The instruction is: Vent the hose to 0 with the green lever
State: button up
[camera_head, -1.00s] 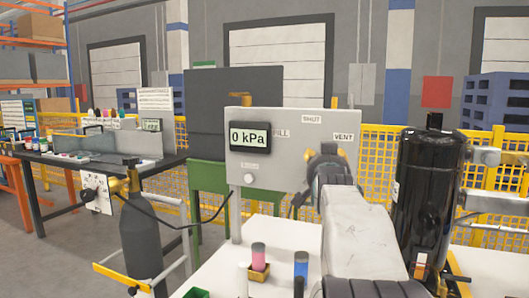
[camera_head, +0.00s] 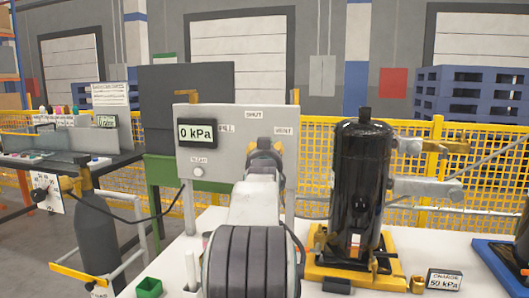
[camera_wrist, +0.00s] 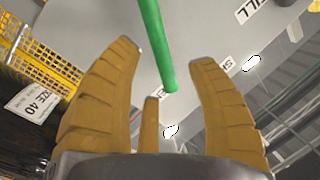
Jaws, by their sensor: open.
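The grey valve panel (camera_head: 230,168) stands ahead with FILL, SHUT and VENT labels. Its display (camera_head: 197,133) reads 0 kPa. The green lever (camera_wrist: 154,45) shows in the wrist view as a long rod, its end between my fingers. My gripper (camera_wrist: 165,58) is open, with one finger on each side of the rod and no clear grip on it. In the head view my gripper (camera_head: 265,150) is in front of the panel, just left of and below the VENT label (camera_head: 284,132). My arm hides the lever there.
A black compressor (camera_head: 359,175) on a yellow base stands right of my arm on the white table. A small sign (camera_head: 444,279) reads CHARGE 50 kPa. A grey cylinder (camera_head: 95,235) with a hose stands at left.

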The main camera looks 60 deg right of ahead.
jog(key=shift+x, duration=1.7)
grip_shut()
